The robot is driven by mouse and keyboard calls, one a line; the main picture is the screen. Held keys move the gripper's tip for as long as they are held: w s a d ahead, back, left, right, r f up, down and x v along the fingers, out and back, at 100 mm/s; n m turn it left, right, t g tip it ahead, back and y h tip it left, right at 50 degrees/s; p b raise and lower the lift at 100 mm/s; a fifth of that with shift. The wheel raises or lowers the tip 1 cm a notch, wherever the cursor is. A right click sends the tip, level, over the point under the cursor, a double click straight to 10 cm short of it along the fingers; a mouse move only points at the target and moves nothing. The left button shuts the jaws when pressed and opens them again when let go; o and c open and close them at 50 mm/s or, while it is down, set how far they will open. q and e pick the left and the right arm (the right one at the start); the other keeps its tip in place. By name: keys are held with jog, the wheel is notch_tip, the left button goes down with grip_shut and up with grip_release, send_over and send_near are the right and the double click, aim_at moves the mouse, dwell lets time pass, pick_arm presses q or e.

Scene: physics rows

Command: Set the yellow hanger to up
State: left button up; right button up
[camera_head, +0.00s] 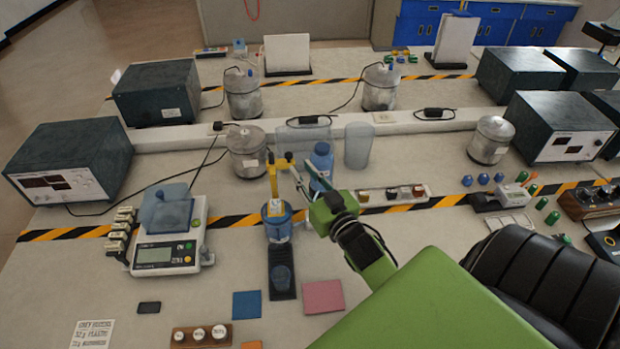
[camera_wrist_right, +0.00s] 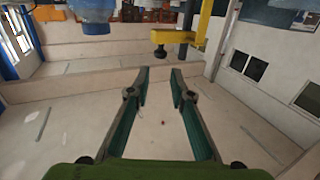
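The yellow hanger (camera_head: 273,175) rises from a small stand with a blue body (camera_head: 277,222) and a dark base, near the table's middle. Its upper arm runs sideways at the top of the post. In the right wrist view the yellow hanger (camera_wrist_right: 201,22) shows at the top, with a dark round knob under its arm. My right gripper (camera_head: 297,172) is just right of the hanger in the head view. In its wrist view the gripper (camera_wrist_right: 161,76) has its fingers apart with nothing between them. My left gripper is not in view.
A blue bottle (camera_head: 321,163) stands close behind my right gripper. A scale (camera_head: 167,251) is to the left of the stand. A rack of small jars (camera_head: 376,195) lies to the right. A blue cup-like piece (camera_head: 282,279) sits on the dark base in front.

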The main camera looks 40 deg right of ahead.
jog(key=shift+s+a, duration=0.15)
jog(key=shift+s, duration=0.65)
jog(key=shift+s+a, duration=0.1)
jog(key=shift+s, duration=0.7)
